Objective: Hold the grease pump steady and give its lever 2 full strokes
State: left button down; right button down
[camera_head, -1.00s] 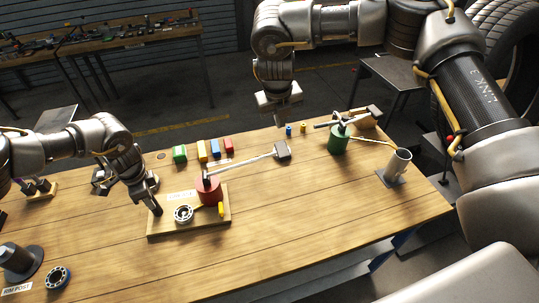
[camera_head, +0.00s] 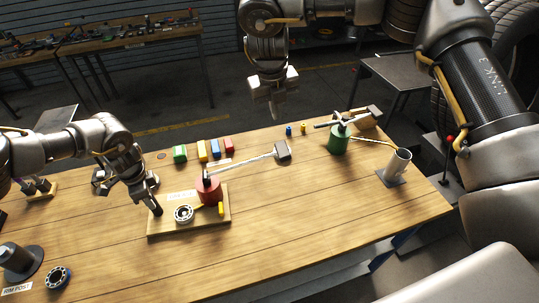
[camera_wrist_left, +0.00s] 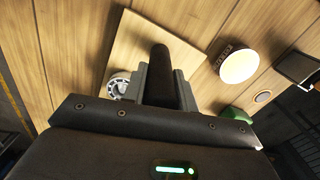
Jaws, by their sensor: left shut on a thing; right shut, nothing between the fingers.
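The red grease pump (camera_head: 208,192) stands on a wooden board (camera_head: 190,230) on the bench. Its pale lever (camera_head: 245,164) reaches right and slightly up to a dark handle (camera_head: 282,152). My left gripper (camera_head: 155,208) is shut at the board's left end. The left wrist view shows a black upright post (camera_wrist_left: 161,75) between its fingers, over the board. My right gripper (camera_head: 274,112) is shut and empty. It appears beyond and above the lever handle, apart from it, near the bench's far edge.
A bearing ring (camera_head: 184,213) and a yellow piece (camera_head: 221,209) are on the board. Several coloured blocks (camera_head: 202,150) stand behind it. A green pot with a lever (camera_head: 339,141) and a metal cup (camera_head: 398,165) are right.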

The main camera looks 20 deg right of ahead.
aim_at(284, 149)
jog(key=shift+d+f, duration=0.25)
jog(key=shift+f, duration=1.55)
jog(key=shift+d+f, duration=0.2)
jog(key=shift+f, duration=1.65)
jog(key=shift+d+f, duration=0.25)
jog(key=shift+f, duration=1.55)
jog(key=shift+f, duration=0.1)
jog(key=shift+s+d+f, duration=0.1)
jog(key=shift+d+f, duration=0.2)
jog(key=shift+f, duration=0.75)
jog(key=shift+d+f, duration=0.25)
jog(key=shift+f, duration=0.6)
